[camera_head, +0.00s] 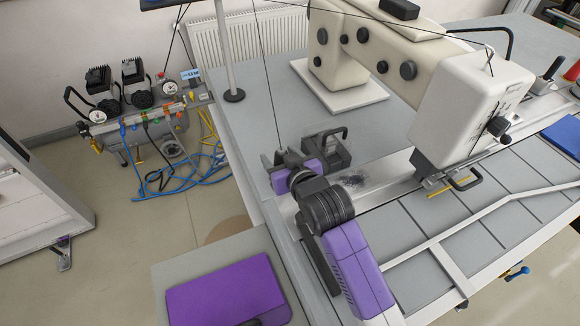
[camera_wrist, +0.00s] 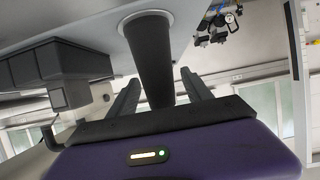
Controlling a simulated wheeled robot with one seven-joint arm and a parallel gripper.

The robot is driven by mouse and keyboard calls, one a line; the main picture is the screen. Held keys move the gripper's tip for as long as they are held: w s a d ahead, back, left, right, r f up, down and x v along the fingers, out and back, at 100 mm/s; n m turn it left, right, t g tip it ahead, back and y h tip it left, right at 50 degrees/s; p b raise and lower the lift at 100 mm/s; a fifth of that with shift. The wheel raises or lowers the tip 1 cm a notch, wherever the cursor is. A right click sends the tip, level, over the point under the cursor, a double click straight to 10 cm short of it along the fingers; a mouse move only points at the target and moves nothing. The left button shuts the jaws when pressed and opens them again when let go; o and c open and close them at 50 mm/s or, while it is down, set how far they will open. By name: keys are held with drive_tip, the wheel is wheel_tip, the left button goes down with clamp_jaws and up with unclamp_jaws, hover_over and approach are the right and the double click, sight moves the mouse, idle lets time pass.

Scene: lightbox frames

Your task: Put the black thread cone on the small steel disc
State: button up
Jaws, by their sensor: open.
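In the wrist view the black thread cone (camera_wrist: 152,48) has its wide end on a round pale disc (camera_wrist: 121,26), which looks like the small steel disc, on a grey surface. Its narrow end points toward my wrist. My gripper (camera_wrist: 158,78) is open, with one finger on each side of the cone; contact cannot be made out. In the head view my gripper (camera_head: 277,157) is low over the table's left part. I cannot make out the cone or disc there; the gripper and arm seem to hide them.
A dark block with a handle (camera_head: 328,148) stands just right of my gripper. The cream sewing machine (camera_head: 470,100) stands further right on the grey table (camera_head: 275,95). A pale pole (camera_head: 224,50) rises behind, and a thin dark line runs down to my gripper. A compressor (camera_head: 135,100) stands on the floor.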

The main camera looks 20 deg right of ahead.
drive_tip(key=b+v, duration=0.1)
drive_tip(key=v, duration=0.9)
drive_tip(key=shift+s, duration=0.2)
drive_tip(key=shift+r, duration=0.1)
drive_tip(key=s+f, duration=0.1)
drive_tip(key=s, duration=0.1)
drive_tip(key=s+f, duration=0.1)
drive_tip(key=s, duration=0.1)
drive_tip(key=s+f, duration=0.2)
drive_tip(key=shift+s+d, duration=0.1)
drive_tip(key=shift+s, duration=0.15)
drive_tip(key=s, duration=0.3)
drive_tip(key=s+f, duration=0.1)
drive_tip(key=s, duration=0.3)
drive_tip(key=s+f, duration=0.1)
drive_tip(key=s, duration=0.3)
drive_tip(key=shift+s+d+f, duration=0.1)
drive_tip(key=shift+d+f, duration=0.1)
drive_tip(key=shift+t, duration=0.4)
drive_tip(key=v, duration=0.3)
drive_tip(key=f+v, duration=0.1)
drive_tip(key=v, duration=0.6)
drive_tip(key=shift+s+d+f, duration=0.25)
drive_tip(key=shift+s, duration=0.2)
drive_tip(key=r+v, duration=0.1)
drive_tip(key=v, duration=0.6)
drive_tip(key=shift+d+r, duration=0.15)
drive_tip(key=shift+r, duration=0.1)
